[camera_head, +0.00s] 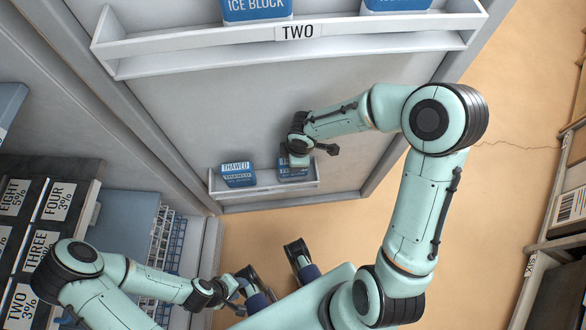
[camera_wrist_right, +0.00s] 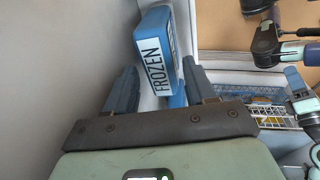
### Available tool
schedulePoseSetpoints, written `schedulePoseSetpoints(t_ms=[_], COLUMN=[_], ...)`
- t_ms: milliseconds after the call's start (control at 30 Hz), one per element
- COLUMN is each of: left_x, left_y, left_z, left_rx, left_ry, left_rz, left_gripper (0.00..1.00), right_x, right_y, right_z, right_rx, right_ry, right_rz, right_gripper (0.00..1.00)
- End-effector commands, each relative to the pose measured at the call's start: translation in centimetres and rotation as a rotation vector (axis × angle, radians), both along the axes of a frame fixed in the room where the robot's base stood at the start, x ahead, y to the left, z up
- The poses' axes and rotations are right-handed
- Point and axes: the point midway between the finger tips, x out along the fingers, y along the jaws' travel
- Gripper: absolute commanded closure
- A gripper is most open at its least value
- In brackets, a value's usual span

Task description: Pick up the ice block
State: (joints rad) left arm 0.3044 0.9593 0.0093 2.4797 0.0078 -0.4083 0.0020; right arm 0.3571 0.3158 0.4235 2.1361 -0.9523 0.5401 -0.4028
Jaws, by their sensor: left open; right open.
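A blue block (camera_head: 296,175) sits at the right of the small lower door shelf, partly hidden by my right gripper (camera_head: 298,148). In the right wrist view a blue block with a white FROZEN label (camera_wrist_right: 155,50) stands in front of and partly between the fingers of my right gripper (camera_wrist_right: 160,80), which are open. I cannot tell whether they touch it. A blue block labelled THAWED (camera_head: 238,174) sits at the left of the same shelf. Blue ICE BLOCK packs (camera_head: 256,8) stand on the upper shelf. My left gripper (camera_head: 238,297) is low at left, empty and open.
The lower shelf (camera_head: 268,190) has a raised front lip. The wide upper shelf (camera_head: 180,42), marked TWO, is above it. Black labelled boxes (camera_head: 45,215) and a wire basket (camera_head: 165,240) are at left. A rack (camera_head: 560,215) stands at right. Tan floor (camera_head: 510,130) lies open between.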

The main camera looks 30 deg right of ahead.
Motion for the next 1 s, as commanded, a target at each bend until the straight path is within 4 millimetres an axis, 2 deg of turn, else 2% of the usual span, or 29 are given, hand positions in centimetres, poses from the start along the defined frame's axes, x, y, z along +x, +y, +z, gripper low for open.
schedulePoseSetpoints(t_ms=[33, 200, 1000], left_x=[0.1, 0.3, 0.2], left_y=[0.0, 0.0, 0.0], left_z=[-0.5, -0.9, -1.4], left_rx=[0.001, 0.001, 0.001], left_ry=[-0.004, -0.011, -0.01], left_rz=[0.001, 0.003, 0.002], left_gripper=[0.57, 0.57, 0.57], right_x=[0.0, 0.4, 0.4], right_y=[0.1, 0.1, 0.1], right_z=[-1.2, -2.8, -3.3], right_rx=[0.002, 0.001, 0.0], right_ry=[0.004, 0.002, 0.0], right_rz=[0.0, -0.001, 0.0], right_gripper=[0.45, 0.45, 0.45])
